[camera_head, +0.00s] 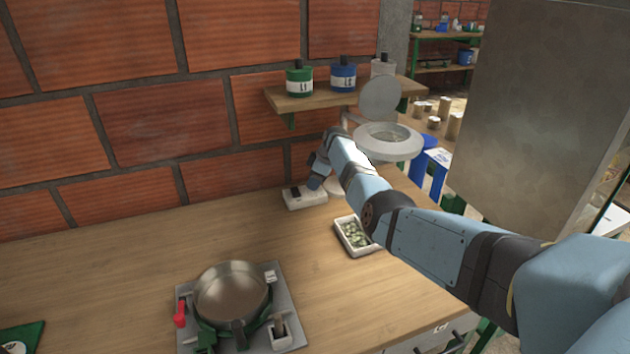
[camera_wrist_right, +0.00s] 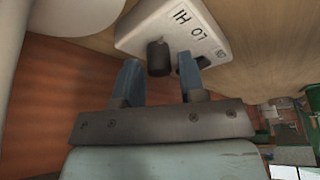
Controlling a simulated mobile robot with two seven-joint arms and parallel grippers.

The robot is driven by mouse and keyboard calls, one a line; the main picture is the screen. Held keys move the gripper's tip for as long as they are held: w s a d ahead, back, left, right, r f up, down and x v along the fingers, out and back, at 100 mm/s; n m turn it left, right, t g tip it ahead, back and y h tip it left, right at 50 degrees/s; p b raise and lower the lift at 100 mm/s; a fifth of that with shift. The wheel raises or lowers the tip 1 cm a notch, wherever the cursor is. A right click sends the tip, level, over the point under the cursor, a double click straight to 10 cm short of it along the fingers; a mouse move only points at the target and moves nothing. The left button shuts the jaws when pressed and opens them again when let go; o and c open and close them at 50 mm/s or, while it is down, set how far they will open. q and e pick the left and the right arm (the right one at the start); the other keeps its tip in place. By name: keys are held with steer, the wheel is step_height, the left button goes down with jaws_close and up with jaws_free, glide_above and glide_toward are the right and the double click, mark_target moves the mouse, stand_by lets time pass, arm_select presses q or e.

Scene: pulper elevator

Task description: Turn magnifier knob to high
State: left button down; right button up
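The magnifier (camera_head: 388,145) is a white ring lamp with a raised round lid, at the back right of the counter in the head view. Its white control box (camera_head: 305,203) sits on the counter near the wall. My right gripper (camera_wrist_right: 160,66) is open, with one finger on each side of the knob and visible gaps. In the head view, the right gripper (camera_head: 316,183) reaches down at the box. My left gripper is not in view.
A small white tray of greenish pieces (camera_head: 341,240) lies beneath my right forearm. A scale-like base with a metal pan (camera_head: 231,290) stands at the front. A shelf (camera_head: 300,100) with several jars hangs on the brick wall. A large grey panel (camera_head: 540,100) stands at right.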

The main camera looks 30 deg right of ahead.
steer(key=shift+o, duration=0.7)
steer(key=shift+r, duration=0.1)
steer(key=shift+s+d+r, duration=0.1)
steer(key=shift+r, duration=0.15)
steer(key=s+d, duration=0.2)
steer(key=s+d+p, duration=0.1)
steer(key=s+d, duration=0.4)
steer(key=shift+s+d+r+p, duration=0.25)
steer(key=shift+s+d+p, duration=0.05)
steer(key=shift+s+p, duration=0.1)
steer(key=shift+s+d, duration=0.45)
